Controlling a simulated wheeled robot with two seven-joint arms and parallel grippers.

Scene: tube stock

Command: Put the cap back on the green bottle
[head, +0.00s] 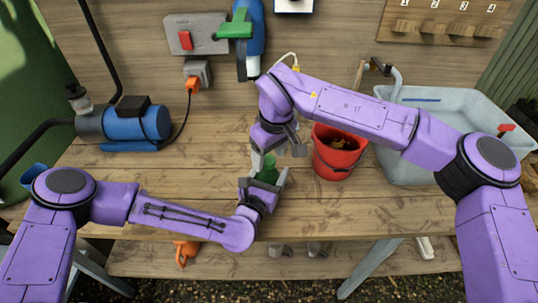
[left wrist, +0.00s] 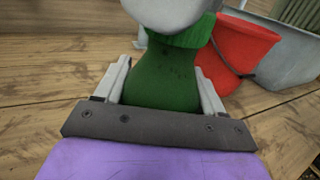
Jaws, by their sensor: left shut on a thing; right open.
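A pale grey rounded shape (left wrist: 165,10) hides the rest of the top. My right gripper (head: 277,152) is open, pointing down just above the bottle.
A red bucket (head: 340,160) stands right of the bottle on the wooden bench (head: 340,212). A grey sink basin (head: 480,110) is at the right. A blue pump (head: 138,125) stands at the left. Tools and a switch box (head: 195,35) hang on the back wall. The bench front is largely clear.

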